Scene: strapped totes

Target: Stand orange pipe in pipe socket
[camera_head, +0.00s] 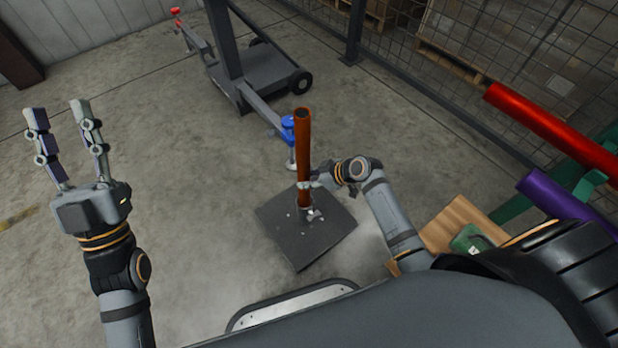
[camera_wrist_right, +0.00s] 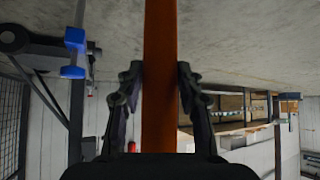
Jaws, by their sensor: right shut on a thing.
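The orange pipe (camera_head: 303,150) stands nearly upright in the head view, its lower end at the pipe socket (camera_head: 311,215) on a dark square base plate (camera_head: 305,240). Whether the lower end is inside the socket is hard to tell. My right gripper (camera_head: 311,184) is shut on the pipe low down, just above the socket. In the right wrist view the orange pipe (camera_wrist_right: 160,75) runs between the two fingers of my right gripper (camera_wrist_right: 158,85). My left gripper (camera_head: 62,118) is open and empty, raised at the left, far from the pipe.
A dark wheeled stand (camera_head: 255,80) with blue and red fittings is behind the pipe. A red pipe (camera_head: 550,130) and a purple pipe (camera_head: 565,198) lie at the right on a green rack (camera_head: 520,205). A wooden board (camera_head: 458,222) is nearby. Floor at the left is clear.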

